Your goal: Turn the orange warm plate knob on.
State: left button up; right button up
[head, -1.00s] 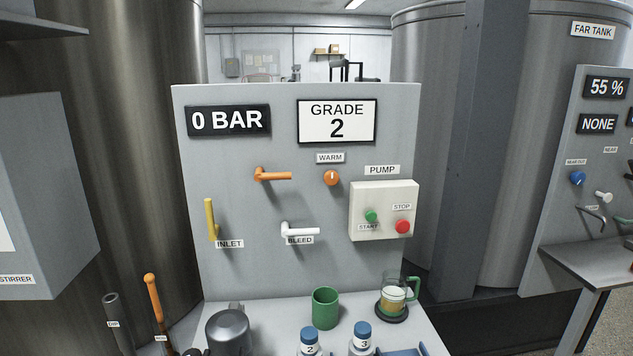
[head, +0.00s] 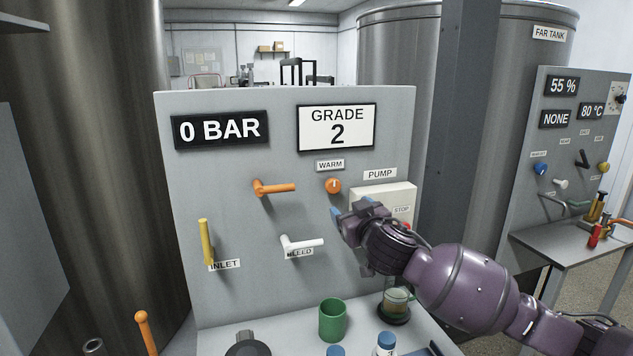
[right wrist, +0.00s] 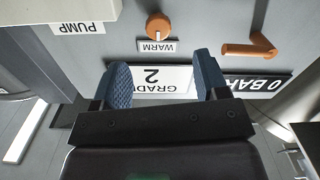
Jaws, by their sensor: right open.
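The orange warm plate knob (head: 333,186) is on the grey panel under the WARM label (head: 330,165), with its white mark pointing straight up. My right gripper (head: 338,216) is just below the knob in the head view, its blue fingertips apart from it. In the right wrist view, which shows the panel upside down, the knob (right wrist: 158,27) lies beyond the two spread blue fingers (right wrist: 163,80), roughly in line with the gap between them. Nothing is between the fingers. My left gripper is not in view.
An orange lever (head: 273,188) is left of the knob. The pump box (head: 372,194) juts out at the right, partly hidden by my right arm. A white bleed lever (head: 302,243) and yellow inlet lever (head: 206,241) are lower. A green mug (head: 332,320) stands on the shelf below.

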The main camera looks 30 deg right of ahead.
aim_at(334, 187)
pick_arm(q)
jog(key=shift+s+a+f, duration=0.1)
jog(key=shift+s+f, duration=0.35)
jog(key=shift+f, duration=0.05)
pick_arm(e)
jog(key=x, duration=0.3)
jog(key=r+x, duration=0.1)
jog(key=x, duration=0.7)
jog(key=shift+w+d+r, duration=0.1)
jog(key=shift+w+r, duration=0.05)
jog(key=shift+r, duration=0.05)
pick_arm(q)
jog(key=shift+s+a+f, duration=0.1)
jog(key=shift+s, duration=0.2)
pick_arm(e)
jog(key=c, duration=0.9)
